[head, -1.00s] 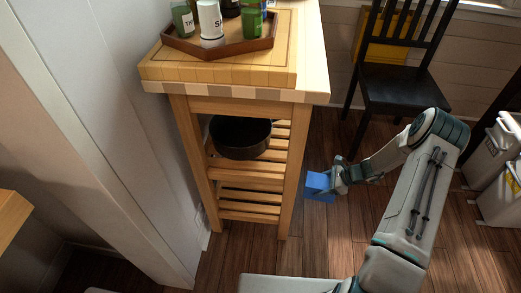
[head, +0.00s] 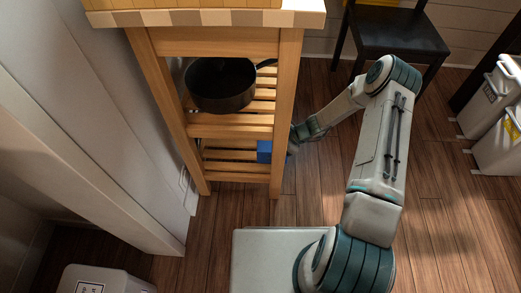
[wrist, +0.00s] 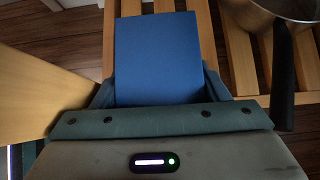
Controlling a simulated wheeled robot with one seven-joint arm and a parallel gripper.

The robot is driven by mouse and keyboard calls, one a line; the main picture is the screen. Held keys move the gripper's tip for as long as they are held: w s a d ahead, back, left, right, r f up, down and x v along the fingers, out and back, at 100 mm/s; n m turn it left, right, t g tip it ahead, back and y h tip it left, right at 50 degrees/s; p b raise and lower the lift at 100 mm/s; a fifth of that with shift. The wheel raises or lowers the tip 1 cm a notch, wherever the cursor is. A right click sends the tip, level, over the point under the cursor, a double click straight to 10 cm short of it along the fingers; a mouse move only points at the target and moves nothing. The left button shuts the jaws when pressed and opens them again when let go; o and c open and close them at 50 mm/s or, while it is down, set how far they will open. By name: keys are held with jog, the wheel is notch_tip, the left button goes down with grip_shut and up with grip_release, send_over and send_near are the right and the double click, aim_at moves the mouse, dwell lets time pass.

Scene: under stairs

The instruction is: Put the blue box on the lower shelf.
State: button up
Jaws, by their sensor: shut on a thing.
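The blue box (head: 264,151) is in my gripper, at the right side of the wooden cart. It shows large in the wrist view (wrist: 157,58) between the two fingers of my gripper (wrist: 158,92), which is shut on it. In the head view my gripper (head: 291,143) is partly hidden behind the cart's front right leg. The box is inside the cart frame, at the slatted lower shelf (head: 232,167). I cannot tell whether it touches the slats.
A black pan (head: 221,88) stands on the upper slatted shelf (head: 230,131); its handle (wrist: 282,75) shows close by in the wrist view. The cart's front right leg (head: 285,110) is beside my gripper. A black chair (head: 400,35) stands behind my arm.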

aim_at(261, 147)
jog(key=shift+a, duration=1.05)
jog(key=a+b, duration=0.1)
jog(key=a, duration=0.1)
jog(key=shift+w+a+f, duration=0.1)
jog(key=shift+a, duration=0.3)
jog(key=shift+a+f+b, duration=0.1)
jog(key=shift+f+b, duration=0.5)
jog(key=shift+b, duration=0.05)
jog(key=shift+f, duration=0.2)
jog(key=o, duration=1)
